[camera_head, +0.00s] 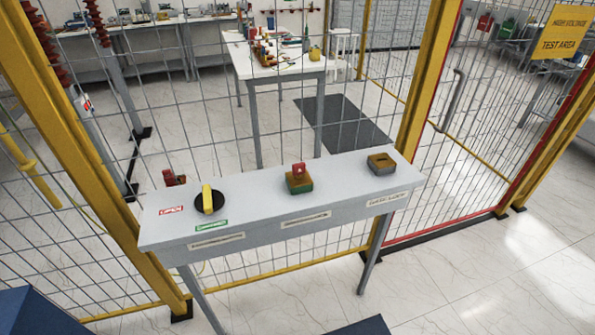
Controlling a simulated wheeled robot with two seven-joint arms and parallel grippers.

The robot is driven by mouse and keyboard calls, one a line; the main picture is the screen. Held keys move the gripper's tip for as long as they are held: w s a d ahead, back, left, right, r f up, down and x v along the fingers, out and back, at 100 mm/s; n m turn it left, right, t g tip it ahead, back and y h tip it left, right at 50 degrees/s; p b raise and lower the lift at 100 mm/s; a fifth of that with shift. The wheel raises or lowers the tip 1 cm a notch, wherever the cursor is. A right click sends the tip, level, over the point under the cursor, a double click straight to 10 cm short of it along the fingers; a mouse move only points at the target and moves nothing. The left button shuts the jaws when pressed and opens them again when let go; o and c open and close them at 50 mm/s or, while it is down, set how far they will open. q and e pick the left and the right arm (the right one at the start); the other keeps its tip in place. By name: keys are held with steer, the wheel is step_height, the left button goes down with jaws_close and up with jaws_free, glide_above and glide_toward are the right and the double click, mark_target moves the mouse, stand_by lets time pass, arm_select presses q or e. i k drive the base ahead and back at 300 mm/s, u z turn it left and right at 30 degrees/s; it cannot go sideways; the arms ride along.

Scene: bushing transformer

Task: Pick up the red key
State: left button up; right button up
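A small red key (299,169) stands in a brass-and-green lock block (299,183) at the middle of a light grey bench (345,187). The key's top sticks up above the block; how deep it sits is hidden. No gripper shows in the camera_head view, so neither one is near the key in this picture.
On the bench, a black round switch with a yellow handle (208,199) stands left and an empty-looking brass block (381,162) right. A yellow-framed wire mesh fence (424,80) rises behind the bench. A white table (290,68) with small items stands beyond it.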

mark_target(299, 169)
steer(key=u, duration=0.95)
steer(key=k, duration=0.5)
steer(key=z, duration=1.35)
